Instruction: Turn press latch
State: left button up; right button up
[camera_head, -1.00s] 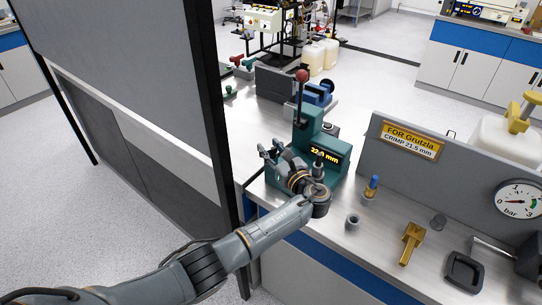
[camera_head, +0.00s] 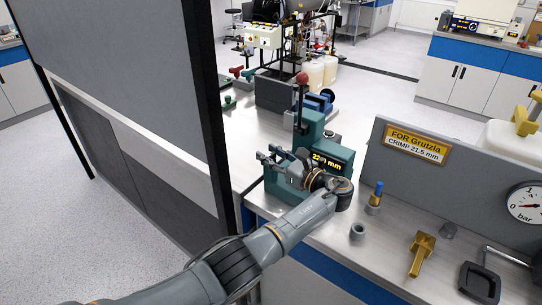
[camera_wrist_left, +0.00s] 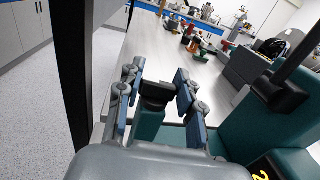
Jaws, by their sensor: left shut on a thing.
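The press (camera_head: 312,128) is a teal block on the bench, with a yellow readout (camera_head: 332,162) and an upright lever with a red knob (camera_head: 302,78). My left gripper (camera_head: 270,160) is at its left front side, low by the base. In the left wrist view, the fingers (camera_wrist_left: 158,86) are on either side of a small black piece on a teal post (camera_wrist_left: 155,94), apparently the press latch, and are shut on it. The latch is hidden by my gripper in the head view. My right gripper is not in view.
A grey partition with a black edge post (camera_head: 212,120) stands just left of the press. A blue-topped plug (camera_head: 376,195), a grey ring (camera_head: 357,231) and a brass tool (camera_head: 421,253) lie on the bench to the right, before a grey panel (camera_head: 460,178) with a gauge.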

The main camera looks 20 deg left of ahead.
pick_arm(q)
jog(key=o, duration=1.2)
jog(key=shift+s+d, duration=0.1)
jog(key=shift+d, duration=0.15)
jog(key=v, duration=0.7)
